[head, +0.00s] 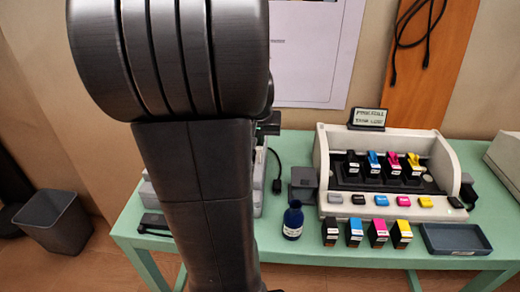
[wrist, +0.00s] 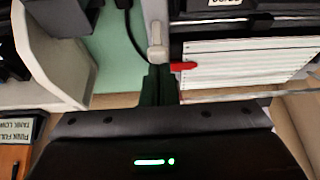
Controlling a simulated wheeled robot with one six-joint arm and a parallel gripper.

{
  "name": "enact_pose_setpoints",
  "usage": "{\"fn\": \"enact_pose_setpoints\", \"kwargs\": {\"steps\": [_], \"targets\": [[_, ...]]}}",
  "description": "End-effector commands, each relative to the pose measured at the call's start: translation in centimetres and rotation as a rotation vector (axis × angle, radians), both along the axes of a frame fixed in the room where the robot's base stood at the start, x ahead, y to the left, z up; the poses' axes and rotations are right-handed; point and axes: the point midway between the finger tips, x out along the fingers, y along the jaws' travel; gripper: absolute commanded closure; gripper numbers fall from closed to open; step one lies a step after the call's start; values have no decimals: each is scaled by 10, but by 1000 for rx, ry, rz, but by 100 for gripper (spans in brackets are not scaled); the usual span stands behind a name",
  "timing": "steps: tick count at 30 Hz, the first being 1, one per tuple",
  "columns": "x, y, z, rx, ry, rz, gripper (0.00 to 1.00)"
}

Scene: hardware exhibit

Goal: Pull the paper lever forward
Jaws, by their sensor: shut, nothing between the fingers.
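In the wrist view, a pale grey lever (wrist: 157,42) with a rounded knob stands at the side of a printer with white lined paper (wrist: 245,62). I take this to be the paper lever. A small red tab (wrist: 183,66) sticks out over the paper edge just right of the fingers. My gripper (wrist: 158,70) is shut and empty, its dark fingertips close by the lever's knob. I cannot tell whether they touch it. In the head view my arm hides the lever and most of the printer (head: 258,180).
On the green table (head: 290,262) stand a white ink station (head: 322,165) with colored cartridges, a blue bottle (head: 293,220), several loose cartridges (head: 354,232) and a dark tray (head: 456,240). A black cable (wrist: 128,40) runs beside the lever. A grey bin (head: 54,222) stands on the floor.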

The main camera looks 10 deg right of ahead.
Motion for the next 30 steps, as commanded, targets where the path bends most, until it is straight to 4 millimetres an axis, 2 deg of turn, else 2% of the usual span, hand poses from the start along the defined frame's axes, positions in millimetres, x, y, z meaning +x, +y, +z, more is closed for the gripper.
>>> {"fn": "enact_pose_setpoints", "kwargs": {"steps": [1, 12, 13, 22, 30], "targets": [[-4, 1, -10, -10, -38, 1, 100], [-25, 7, -8, -81, -286, 3, 100], [-24, 7, -1, -80, -278, 1, 100], [-23, 7, 3, -78, -273, 0, 100], [-23, 7, 15, -78, -272, 0, 100]]}}
